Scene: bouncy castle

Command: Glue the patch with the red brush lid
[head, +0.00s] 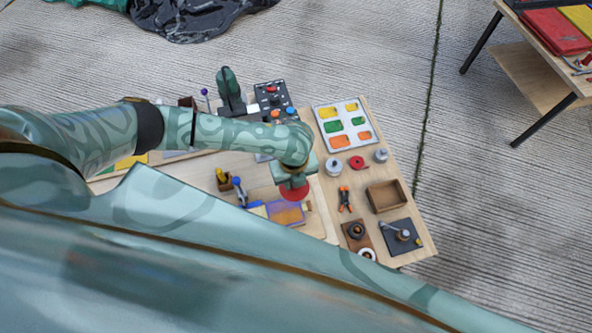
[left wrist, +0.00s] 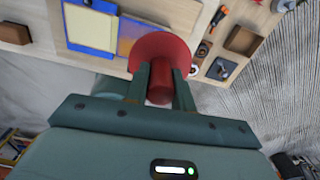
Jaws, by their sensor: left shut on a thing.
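My left gripper (head: 293,178) is shut on the red brush lid (head: 295,193), which has a wide round disc and a short red stem. In the left wrist view the two fingers (left wrist: 161,78) close on the stem of the lid (left wrist: 160,45), with the disc beyond the fingertips. The lid is over or just beside an orange patch with a purple border (head: 286,214) on the wooden table. A part of that patch (left wrist: 129,30) shows beside the disc in the left wrist view. Whether the lid touches it is hidden. My right gripper is not in view.
A blue-framed yellow panel (left wrist: 90,30) lies beside the patch. On the table (head: 407,194) stand an open wooden box (head: 386,196), orange-handled pliers (head: 344,198), a red ring (head: 357,162), a tray of coloured pieces (head: 343,122) and a black control box (head: 272,98).

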